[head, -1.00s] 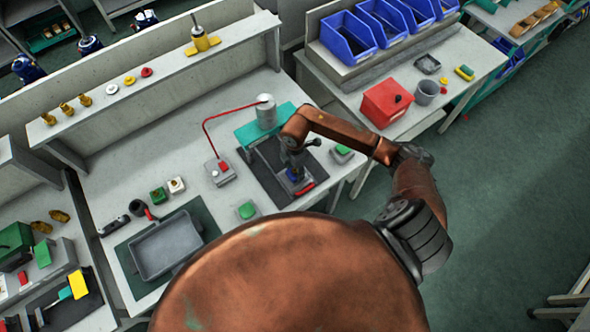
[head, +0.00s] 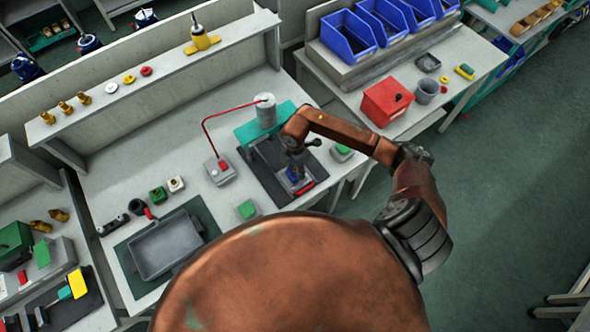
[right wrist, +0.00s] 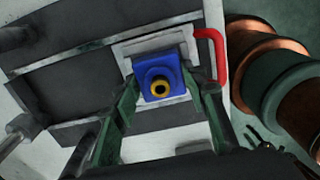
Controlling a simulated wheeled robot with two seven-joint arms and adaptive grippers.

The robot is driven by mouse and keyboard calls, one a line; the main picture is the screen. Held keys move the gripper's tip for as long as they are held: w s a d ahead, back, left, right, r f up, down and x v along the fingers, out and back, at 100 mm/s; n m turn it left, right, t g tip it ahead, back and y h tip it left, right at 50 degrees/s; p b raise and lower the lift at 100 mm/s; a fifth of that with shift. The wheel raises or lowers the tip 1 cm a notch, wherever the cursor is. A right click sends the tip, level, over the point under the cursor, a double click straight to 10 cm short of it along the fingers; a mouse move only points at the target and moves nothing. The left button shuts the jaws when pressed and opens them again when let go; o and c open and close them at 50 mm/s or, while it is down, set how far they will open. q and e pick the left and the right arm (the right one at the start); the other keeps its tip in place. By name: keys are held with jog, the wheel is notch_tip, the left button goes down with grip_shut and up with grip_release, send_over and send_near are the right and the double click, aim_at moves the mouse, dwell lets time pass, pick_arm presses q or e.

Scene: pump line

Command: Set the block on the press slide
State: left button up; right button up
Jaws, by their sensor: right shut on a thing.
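The blue block (right wrist: 149,70), with a yellow ring around a dark hole, shows between the green fingers of my right gripper (right wrist: 162,88) in the right wrist view. The gripper is shut on the block. The block is over the pale square plate of the press slide (right wrist: 184,48), which has a red handle (right wrist: 213,52) beside it. I cannot tell whether the block touches the plate. In the head view my right gripper (head: 294,172) is low over the press, and the block is mostly hidden. The press (head: 266,115) has a grey cylinder and teal top. My left gripper is not in view.
A grey box with a red button (head: 221,170) stands left of the press, joined by a red cable. A green-topped block (head: 248,210) and a grey tray (head: 166,246) are nearer. A red bin (head: 386,102) is on the right table. Bench between is clear.

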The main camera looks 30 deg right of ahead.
jog(key=shift+f, duration=0.2)
jog(key=o, duration=1.5)
jog(key=shift+c, duration=0.2)
jog(key=shift+o, duration=0.3)
jog(key=shift+o, duration=1.3)
jog(key=shift+r, duration=0.1)
jog(key=shift+r+p, duration=2.75)
jog(key=shift+r, duration=0.7)
